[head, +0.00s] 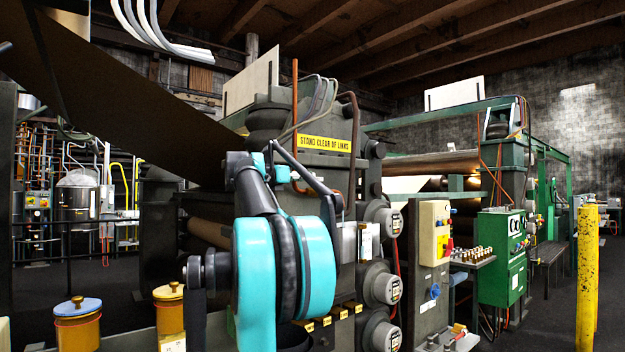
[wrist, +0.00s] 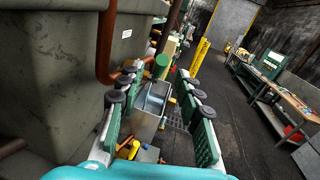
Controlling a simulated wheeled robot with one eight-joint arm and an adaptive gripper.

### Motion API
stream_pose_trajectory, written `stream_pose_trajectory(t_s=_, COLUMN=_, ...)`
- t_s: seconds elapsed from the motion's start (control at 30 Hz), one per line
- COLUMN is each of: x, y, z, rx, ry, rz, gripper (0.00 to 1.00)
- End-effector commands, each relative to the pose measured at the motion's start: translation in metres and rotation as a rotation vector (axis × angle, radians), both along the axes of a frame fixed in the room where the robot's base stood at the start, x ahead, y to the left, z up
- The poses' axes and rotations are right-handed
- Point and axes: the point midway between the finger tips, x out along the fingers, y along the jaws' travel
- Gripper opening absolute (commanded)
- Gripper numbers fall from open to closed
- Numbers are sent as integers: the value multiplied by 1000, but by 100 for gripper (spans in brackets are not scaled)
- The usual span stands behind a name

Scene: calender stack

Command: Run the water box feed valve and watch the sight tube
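My gripper (wrist: 160,76) is open in the wrist view. Its two green-padded fingers with dark round knobs stand well apart, with nothing held between them. Beyond and between the fingers is an open-topped grey metal box (wrist: 152,98), perhaps the water box. A green round part (wrist: 162,60) shows just past it; I cannot tell whether it is the feed valve. In the head view my teal arm hides part of the machine (head: 325,120). A blue round knob (head: 434,291) is on the grey post right of my arm. I cannot identify the sight tube with certainty.
A copper-coloured pipe (wrist: 106,45) rises close to the left finger. A yellow post (head: 587,278) stands at the right. Yellow canisters (head: 78,325) are at lower left. Open floor (wrist: 232,110) lies right of my gripper.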

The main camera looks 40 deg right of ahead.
Motion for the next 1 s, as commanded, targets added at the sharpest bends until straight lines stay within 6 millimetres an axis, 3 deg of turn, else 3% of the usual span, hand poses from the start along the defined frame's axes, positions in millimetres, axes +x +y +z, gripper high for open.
stream_pose_trajectory(t_s=0.1, x=6, y=-22, z=0, rx=0, ry=0, rz=-3, gripper=35)
stream_pose_trajectory(t_s=0.3, x=13, y=-44, z=0, rx=0, ry=-1, rz=-1, gripper=35)
stream_pose_trajectory(t_s=0.7, x=15, y=-51, z=0, rx=0, ry=-1, rz=0, gripper=35)
stream_pose_trajectory(t_s=1.0, x=15, y=-51, z=0, rx=0, ry=-1, rz=0, gripper=0)
